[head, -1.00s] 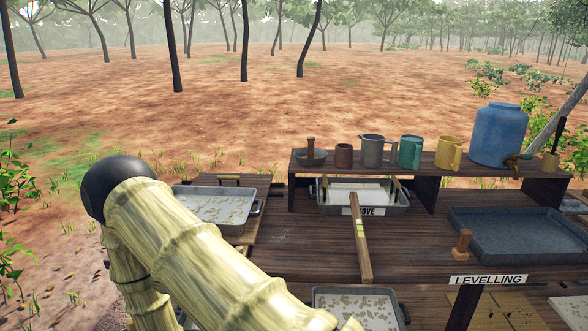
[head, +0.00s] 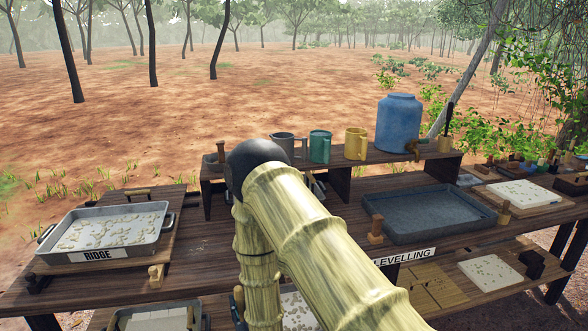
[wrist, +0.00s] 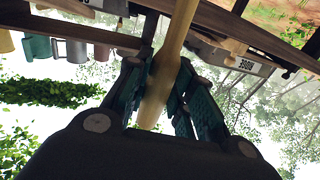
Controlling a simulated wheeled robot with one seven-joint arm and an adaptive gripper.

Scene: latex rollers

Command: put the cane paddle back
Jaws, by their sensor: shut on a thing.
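In the wrist view my gripper (wrist: 165,80) is shut on a pale wooden handle (wrist: 178,30), which I take to be the cane paddle. The handle's rounded thick end lies between the green pads, and its thinner shaft runs out of the top of the picture. The paddle's far end is out of view. The wrist view is upside down, with the bench along its top. In the head view my arm hides the gripper and the paddle.
A grey RIDGE tray (head: 75,255) stands at the left. A dark LEVELLING tray (head: 432,236) lies right of my arm. A raised shelf (head: 385,160) holds a green mug (head: 319,146), a yellow jug (head: 356,144) and a blue barrel (head: 398,122). White slabs (head: 523,193) lie at the right.

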